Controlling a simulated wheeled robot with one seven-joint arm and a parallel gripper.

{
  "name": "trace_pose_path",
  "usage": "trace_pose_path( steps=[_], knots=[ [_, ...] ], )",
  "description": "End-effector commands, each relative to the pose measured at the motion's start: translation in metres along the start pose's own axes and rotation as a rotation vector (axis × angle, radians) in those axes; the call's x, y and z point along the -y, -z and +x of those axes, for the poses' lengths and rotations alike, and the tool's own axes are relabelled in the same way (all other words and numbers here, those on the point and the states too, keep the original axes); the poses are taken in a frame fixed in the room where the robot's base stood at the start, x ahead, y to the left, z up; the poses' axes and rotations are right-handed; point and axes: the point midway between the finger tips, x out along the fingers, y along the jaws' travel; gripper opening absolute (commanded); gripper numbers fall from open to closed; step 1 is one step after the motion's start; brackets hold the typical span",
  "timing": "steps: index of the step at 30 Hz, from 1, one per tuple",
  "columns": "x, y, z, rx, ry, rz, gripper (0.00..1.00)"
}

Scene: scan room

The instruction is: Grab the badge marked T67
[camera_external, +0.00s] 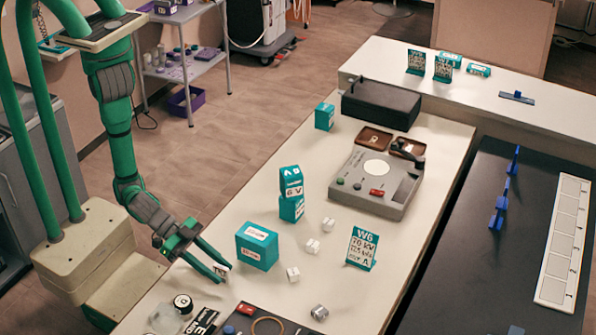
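My gripper (223,273) reaches down over the near left of the white table, its two green fingers spread apart. A small white tag with dark lettering (220,269) shows between the fingertips. Its marking looks like T67, but it is too small to read surely. I cannot tell whether the fingers touch it; part of it is hidden by them.
A teal box (257,247) stands just right of my gripper, with a small white block (293,274) beyond it. A round white-topped item (183,304) and a black lettered card (203,321) lie in front. A teal W6 sign (362,249) stands further right.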

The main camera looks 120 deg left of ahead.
Motion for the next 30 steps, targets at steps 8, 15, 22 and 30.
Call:
trace_pose_path(
  steps=[8, 15, 22, 30],
  knots=[
    [0.003, 0.001, 0.029, 0.000, 0.001, -0.001, 0.33],
    [0.004, 0.001, 0.053, 0.000, 0.000, 0.000, 0.33],
    [0.004, 0.001, 0.054, 0.000, 0.000, 0.000, 0.33],
    [0.004, 0.001, 0.054, 0.000, 0.000, 0.000, 0.00]
  ],
)
